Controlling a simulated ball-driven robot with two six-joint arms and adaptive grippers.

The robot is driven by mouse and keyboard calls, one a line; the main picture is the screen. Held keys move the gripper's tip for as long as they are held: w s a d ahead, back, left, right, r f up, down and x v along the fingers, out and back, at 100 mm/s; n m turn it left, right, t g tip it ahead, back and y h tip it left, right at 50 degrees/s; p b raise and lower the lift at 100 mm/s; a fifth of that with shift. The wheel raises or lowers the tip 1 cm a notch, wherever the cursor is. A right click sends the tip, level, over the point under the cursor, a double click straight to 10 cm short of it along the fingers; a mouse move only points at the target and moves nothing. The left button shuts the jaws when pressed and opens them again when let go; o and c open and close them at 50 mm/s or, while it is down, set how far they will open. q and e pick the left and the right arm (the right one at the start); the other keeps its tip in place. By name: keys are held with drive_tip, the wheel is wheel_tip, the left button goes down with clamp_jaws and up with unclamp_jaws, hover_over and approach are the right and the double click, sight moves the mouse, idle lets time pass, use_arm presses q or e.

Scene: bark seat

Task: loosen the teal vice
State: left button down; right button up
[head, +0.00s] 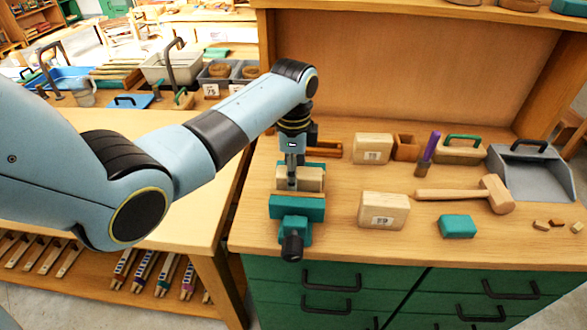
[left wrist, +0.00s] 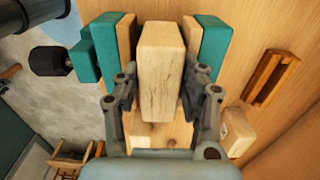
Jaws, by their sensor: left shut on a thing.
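The teal vice (head: 297,208) stands at the left front of the workbench, its black handle end (head: 292,247) toward the front edge. In the left wrist view the vice's teal jaws (left wrist: 102,48) with wooden pads flank an upright pale wooden block (left wrist: 160,65). Narrow gaps seem to show beside the block there; whether the pads touch it lower down is hidden. My left gripper (head: 291,186) reaches down from above at the vice. In the left wrist view its fingers (left wrist: 162,88) are shut on the block, one on each side. My right gripper is not in view.
Right of the vice are pale blocks (head: 384,210), a mallet (head: 470,193), a teal block (head: 457,227) and a grey dustpan (head: 533,168). A small wooden tray (head: 325,149) lies behind the vice. A wooden back panel (head: 400,70) closes the bench's rear.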

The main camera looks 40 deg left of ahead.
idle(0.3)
use_arm(q)
drive_tip(key=c, duration=0.7)
unclamp_jaws()
drive_tip(key=o, duration=0.3)
drive_tip(key=shift+r, duration=0.1)
wheel_tip(320, 180, up, 3)
drive_tip(key=p, duration=0.3)
drive_tip(key=shift+r+p, duration=0.15)
drive_tip(key=shift+p, duration=0.2)
drive_tip(key=shift+r, duration=1.3)
